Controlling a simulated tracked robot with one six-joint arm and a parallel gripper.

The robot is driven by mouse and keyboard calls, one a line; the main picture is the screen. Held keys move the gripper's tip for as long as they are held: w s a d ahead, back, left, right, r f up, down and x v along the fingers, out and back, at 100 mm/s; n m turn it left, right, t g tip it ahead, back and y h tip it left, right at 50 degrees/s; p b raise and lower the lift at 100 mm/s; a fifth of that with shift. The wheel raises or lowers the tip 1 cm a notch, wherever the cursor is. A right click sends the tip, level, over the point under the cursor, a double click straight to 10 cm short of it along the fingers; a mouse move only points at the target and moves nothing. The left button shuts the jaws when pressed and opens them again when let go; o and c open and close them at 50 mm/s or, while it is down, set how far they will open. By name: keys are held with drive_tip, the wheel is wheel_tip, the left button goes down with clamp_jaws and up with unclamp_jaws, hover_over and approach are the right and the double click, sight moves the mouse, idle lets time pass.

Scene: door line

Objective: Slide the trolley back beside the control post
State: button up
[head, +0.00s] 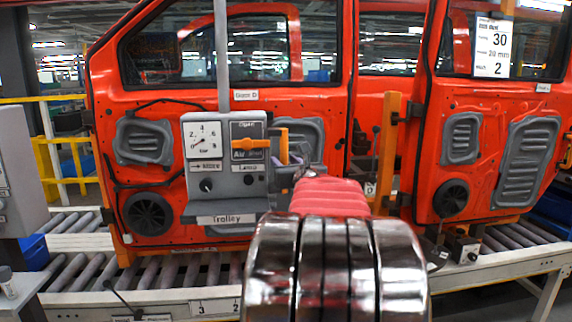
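The trolley (222,190) is a grey panel box labelled "Trolley", hanging on a vertical grey pole in front of a red door. It carries a round gauge, a knob and an orange air lever (250,144). An orange upright piece (284,146) shows at its right side. My gripper (290,168) is at the trolley's right side, mostly hidden behind my own arm. Its fingers are not clear, and I cannot tell whether it touches the trolley. A grey post with a box (18,170), possibly the control post, stands at the left edge, cut off by the picture, with a gap between it and the trolley.
Red doors (395,130) stand behind the trolley on a roller conveyor (85,270). An orange upright (387,150) stands to the right of my arm. A yellow railing (65,160) is at the left behind. A grey ledge (25,290) is at the lower left.

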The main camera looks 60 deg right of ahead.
drive_tip(key=shift+w+a, duration=0.15)
drive_tip(key=shift+d, duration=0.2)
drive_tip(key=shift+s+a, duration=0.25)
drive_tip(key=shift+a, duration=0.1)
drive_tip(key=v, duration=1.5)
drive_tip(key=shift+s, duration=0.15)
idle(1.4)
